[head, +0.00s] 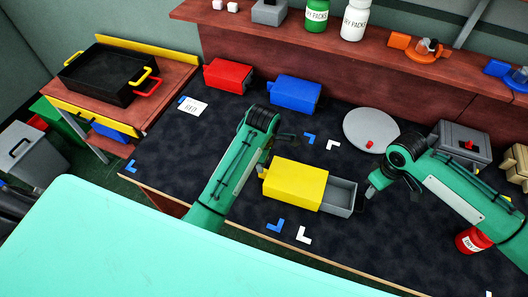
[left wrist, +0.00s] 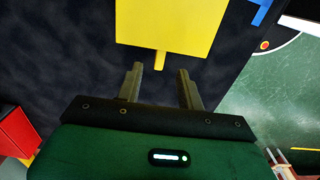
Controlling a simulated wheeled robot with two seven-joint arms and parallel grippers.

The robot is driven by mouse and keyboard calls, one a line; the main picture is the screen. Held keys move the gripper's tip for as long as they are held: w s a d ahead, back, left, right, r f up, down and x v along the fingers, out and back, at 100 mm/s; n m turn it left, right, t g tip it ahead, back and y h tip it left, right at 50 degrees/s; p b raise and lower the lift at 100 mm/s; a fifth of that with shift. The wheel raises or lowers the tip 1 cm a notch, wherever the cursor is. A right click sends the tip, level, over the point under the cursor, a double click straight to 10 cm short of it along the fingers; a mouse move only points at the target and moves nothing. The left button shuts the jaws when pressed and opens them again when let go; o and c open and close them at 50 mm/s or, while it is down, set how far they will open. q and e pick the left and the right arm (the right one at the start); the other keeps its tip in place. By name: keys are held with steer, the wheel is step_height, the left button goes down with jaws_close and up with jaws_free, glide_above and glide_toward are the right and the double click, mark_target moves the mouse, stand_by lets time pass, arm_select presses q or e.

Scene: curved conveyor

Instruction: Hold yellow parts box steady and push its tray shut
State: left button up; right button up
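The yellow parts box (head: 295,184) lies on the dark worktop. Its grey tray (head: 340,196) sticks out of the right end, partly open, with a dark front. In the left wrist view the yellow box (left wrist: 168,22) is ahead, with a small yellow tab (left wrist: 160,60) pointing at my left gripper (left wrist: 159,70). Its two fingers are apart and empty, with the tab just ahead of the gap. In the head view my left gripper is mostly hidden by its arm. My right gripper (head: 371,191) is just right of the tray front, seemingly apart from it; its finger opening is unclear.
Red (head: 228,75) and blue (head: 295,94) boxes stand behind. A grey disc (head: 371,131) and grey box (head: 461,142) are at the back right. A red can (head: 472,240) stands under my right arm. Blue and white corner marks lie around the yellow box.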

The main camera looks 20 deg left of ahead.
arm_select(q)
step_height(320, 180, down, 8)
steer(key=shift+f, duration=0.1)
stand_by(0.4)
jaws_close()
stand_by(1.0)
